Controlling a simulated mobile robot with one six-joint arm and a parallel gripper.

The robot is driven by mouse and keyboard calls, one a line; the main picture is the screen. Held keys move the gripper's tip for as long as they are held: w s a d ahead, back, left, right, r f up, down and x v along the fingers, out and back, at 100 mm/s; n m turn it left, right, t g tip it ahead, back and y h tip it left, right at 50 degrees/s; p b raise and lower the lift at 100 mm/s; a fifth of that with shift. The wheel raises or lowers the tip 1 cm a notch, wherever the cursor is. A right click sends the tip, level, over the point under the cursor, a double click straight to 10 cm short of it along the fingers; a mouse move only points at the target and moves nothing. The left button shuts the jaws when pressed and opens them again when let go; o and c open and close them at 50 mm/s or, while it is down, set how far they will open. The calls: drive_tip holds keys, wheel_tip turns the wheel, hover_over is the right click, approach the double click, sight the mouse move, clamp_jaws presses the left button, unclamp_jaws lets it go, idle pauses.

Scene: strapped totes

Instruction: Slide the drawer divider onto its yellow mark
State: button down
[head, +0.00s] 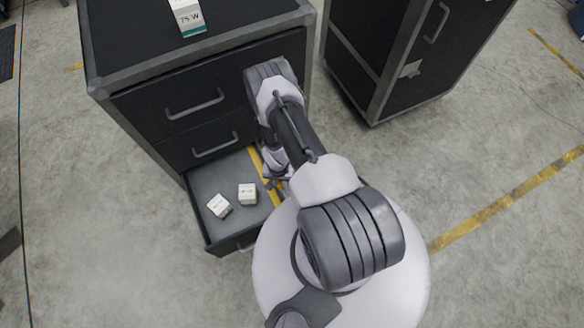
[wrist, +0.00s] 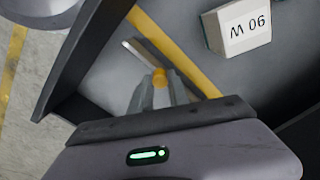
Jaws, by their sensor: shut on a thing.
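The bottom drawer (head: 205,240) is pulled out. A yellow strip (head: 256,162), the mark, runs along its floor; it also crosses the wrist view (wrist: 178,52). In the wrist view a thin grey divider (wrist: 137,52) with a pale top edge stands beside the strip, roughly parallel, with a gap between them. An orange-yellow knob (wrist: 159,76) is at its near end. My gripper (wrist: 159,88) is shut on the divider at this knob; the fingers hide the part below. In the head view my gripper (head: 276,180) is over the drawer's right side and the divider cannot be made out.
Two white boxes, one left (head: 218,206) and one right (head: 248,194), lie in the drawer left of the strip. One labelled box (wrist: 238,30) shows in the wrist view beyond the strip. A second dark cabinet (head: 395,60) stands at right.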

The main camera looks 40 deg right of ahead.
drive_tip(key=shift+w+a, duration=0.2)
drive_tip(key=shift+a, duration=0.7)
drive_tip(key=shift+w+a, duration=0.2)
drive_tip(key=shift+a, duration=0.65)
drive_tip(key=c, duration=1.3)
unclamp_jaws()
drive_tip(key=shift+o, duration=0.2)
wheel_tip(320, 180, up, 17)
drive_tip(key=p, duration=0.7)
drive_tip(key=shift+r, duration=0.2)
